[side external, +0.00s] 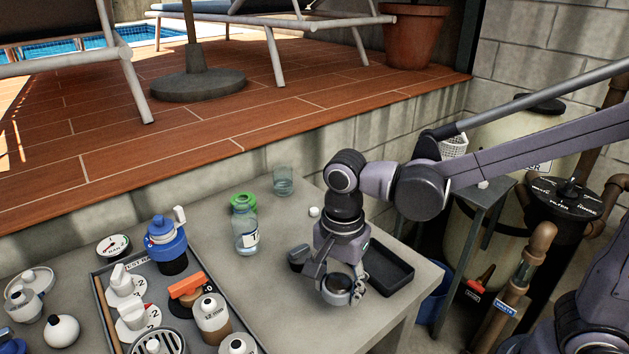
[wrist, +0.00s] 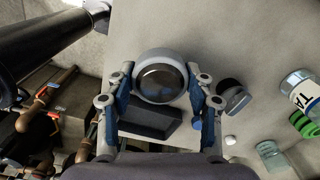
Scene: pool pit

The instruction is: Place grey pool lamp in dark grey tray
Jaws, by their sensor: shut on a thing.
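The grey pool lamp (side external: 337,288) is a round grey ring with a dark glass face. My gripper (side external: 342,285) is shut on it, with one finger on each side. In the wrist view the lamp (wrist: 160,77) sits between the fingertips of my gripper (wrist: 160,88), glass face toward the camera. The dark grey tray (side external: 388,268) is a shallow rectangle on the table, just right of and behind the gripper. Its visible part looks empty. In the wrist view the tray (wrist: 150,123) lies below the lamp in the picture. I cannot tell whether the lamp touches the table.
A small dark grey item (side external: 298,256) lies left of the gripper. A large crowded tray (side external: 240,329) fills the left. The table's right edge is close to the dark grey tray.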

